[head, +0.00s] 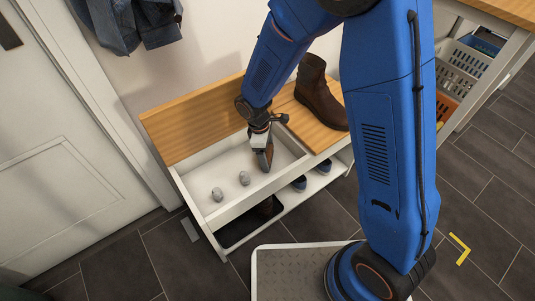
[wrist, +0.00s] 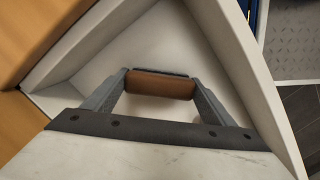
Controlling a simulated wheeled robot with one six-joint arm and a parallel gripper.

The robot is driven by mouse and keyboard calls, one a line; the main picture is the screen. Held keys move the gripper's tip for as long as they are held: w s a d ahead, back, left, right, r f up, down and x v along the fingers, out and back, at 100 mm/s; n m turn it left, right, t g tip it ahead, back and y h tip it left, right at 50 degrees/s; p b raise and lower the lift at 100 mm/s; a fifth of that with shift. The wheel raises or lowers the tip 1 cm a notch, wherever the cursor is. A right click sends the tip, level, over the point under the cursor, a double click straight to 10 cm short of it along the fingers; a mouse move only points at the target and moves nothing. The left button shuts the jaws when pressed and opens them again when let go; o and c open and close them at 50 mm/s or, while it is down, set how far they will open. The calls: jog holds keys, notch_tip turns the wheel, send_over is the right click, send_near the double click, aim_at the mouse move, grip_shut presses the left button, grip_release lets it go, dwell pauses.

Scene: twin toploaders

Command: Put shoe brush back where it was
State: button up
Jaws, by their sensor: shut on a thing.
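The shoe brush (wrist: 160,86), a brown block with a dark edge, is held across between my two fingers in the wrist view. My gripper (wrist: 155,92) is shut on it. In the head view my gripper (head: 264,158) reaches down into the right part of the open white bench compartment (head: 200,181), and the brush is hard to make out there. In the wrist view the brush is over the pale compartment floor near a corner between two walls. I cannot tell whether it touches the floor.
Two small grey lumps (head: 244,178) (head: 217,194) lie in the compartment's left part. The wooden lid (head: 195,122) stands raised behind. A brown boot (head: 320,92) stands on the closed right lid. Blue shoes (head: 300,183) sit on the lower shelf.

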jog(key=o, duration=1.2)
jog(key=r, duration=0.4)
jog(key=a+r, duration=0.1)
jog(key=r, duration=0.3)
jog(key=a+r, duration=0.1)
jog(key=r, duration=0.3)
jog(key=shift+w, duration=0.15)
